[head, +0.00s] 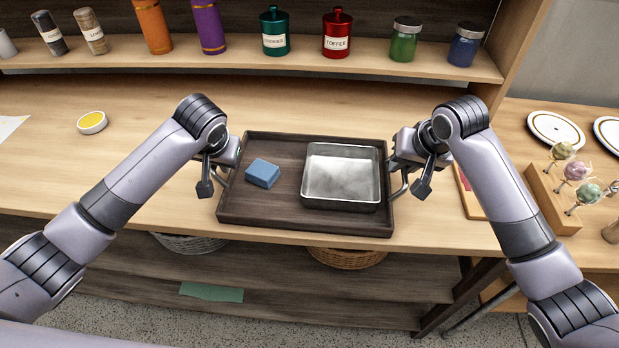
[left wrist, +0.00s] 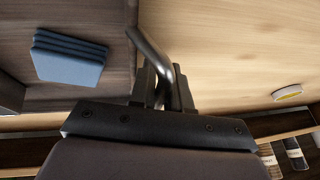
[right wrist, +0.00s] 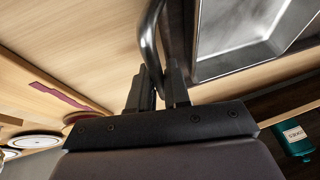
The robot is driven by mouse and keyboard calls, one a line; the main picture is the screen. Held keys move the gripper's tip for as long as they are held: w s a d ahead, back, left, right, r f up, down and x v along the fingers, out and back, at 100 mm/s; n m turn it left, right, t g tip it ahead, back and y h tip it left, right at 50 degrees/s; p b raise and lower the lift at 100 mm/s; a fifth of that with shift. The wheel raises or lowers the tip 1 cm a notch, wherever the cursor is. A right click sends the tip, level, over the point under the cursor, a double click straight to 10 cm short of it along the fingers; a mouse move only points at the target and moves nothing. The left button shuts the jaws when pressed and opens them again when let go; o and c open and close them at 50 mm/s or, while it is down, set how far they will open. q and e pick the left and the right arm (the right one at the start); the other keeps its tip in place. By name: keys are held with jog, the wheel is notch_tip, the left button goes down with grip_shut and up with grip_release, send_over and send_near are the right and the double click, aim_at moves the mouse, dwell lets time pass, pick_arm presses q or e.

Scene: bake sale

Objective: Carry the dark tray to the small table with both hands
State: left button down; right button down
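The dark tray (head: 270,222) lies on the wooden counter, its front side near the counter's front edge. It bears a folded blue cloth (head: 263,173) on the left and an empty metal pan (head: 341,176) on the right. My left gripper (head: 222,170) is at the tray's left handle; in the left wrist view its fingers (left wrist: 162,88) are closed around the metal handle. My right gripper (head: 403,172) is at the right handle; in the right wrist view its fingers (right wrist: 158,88) are closed around that handle. The tray looks level.
A shelf behind holds jars and bottles, including a red canister (head: 337,36). A yellow-filled bowl (head: 92,122) stands at left. At right, another wooden surface holds white plates (head: 555,130) and a cake-pop stand (head: 552,205). Baskets (head: 347,257) sit below the counter.

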pick_arm(q)
jog(key=shift+r, duration=0.25)
pick_arm(e)
jog(key=shift+r, duration=0.25)
